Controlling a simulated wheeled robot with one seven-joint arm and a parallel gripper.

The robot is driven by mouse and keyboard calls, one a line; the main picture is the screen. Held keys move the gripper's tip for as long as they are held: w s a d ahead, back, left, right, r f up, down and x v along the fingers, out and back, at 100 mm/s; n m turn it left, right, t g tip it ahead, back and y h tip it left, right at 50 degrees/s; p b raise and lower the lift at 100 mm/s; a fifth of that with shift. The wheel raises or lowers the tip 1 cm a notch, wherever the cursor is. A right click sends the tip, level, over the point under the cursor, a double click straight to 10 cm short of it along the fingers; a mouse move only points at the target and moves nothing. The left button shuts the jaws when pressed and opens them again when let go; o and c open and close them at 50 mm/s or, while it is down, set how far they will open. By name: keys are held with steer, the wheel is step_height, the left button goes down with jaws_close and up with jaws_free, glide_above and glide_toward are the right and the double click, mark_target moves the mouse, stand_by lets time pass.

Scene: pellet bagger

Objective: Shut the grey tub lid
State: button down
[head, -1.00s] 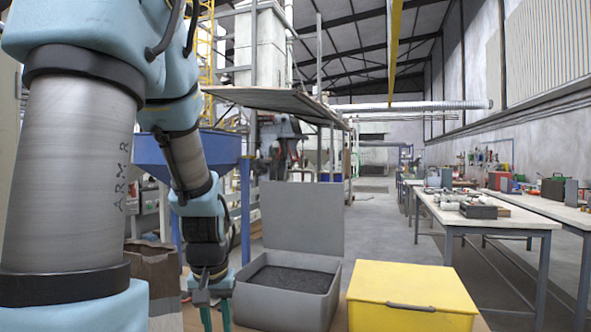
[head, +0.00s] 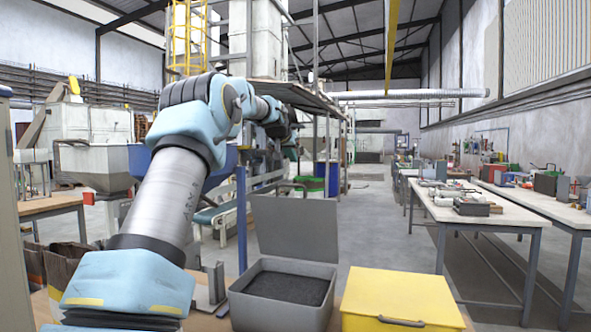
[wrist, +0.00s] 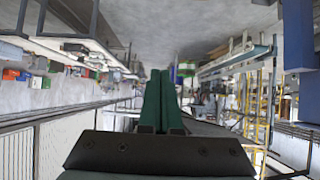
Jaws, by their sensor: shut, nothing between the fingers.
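The grey tub (head: 270,314) stands at the bottom middle of the head view, with dark pellets (head: 288,287) inside. Its grey lid (head: 296,229) stands open, upright along the tub's far edge. My arm rises from the lower left and reaches forward, above and beyond the lid's height in the picture. My gripper shows clearly in the wrist view (wrist: 159,85), its green fingers shut together with nothing between them. In the head view its fingers are too small and hidden to make out. The tub and lid do not show in the wrist view.
A yellow closed box (head: 400,296) stands just right of the tub. Brown paper bags (head: 62,268) and a grey metal bracket (head: 212,287) stand to the left. A blue post (head: 242,225) rises behind the tub's left side. Workbenches (head: 480,215) line the right, with open floor between.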

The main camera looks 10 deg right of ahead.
steer(key=p+x, duration=0.7)
steer(key=x, duration=0.3)
steer(key=shift+s+a+f, duration=0.25)
steer(key=shift+s+a, duration=0.2)
steer(key=shift+s, duration=0.4)
steer(key=shift+s+a+f, duration=0.25)
steer(key=shift+s+a, duration=0.25)
steer(key=shift+s, duration=0.35)
steer(key=shift+s+f, duration=0.1)
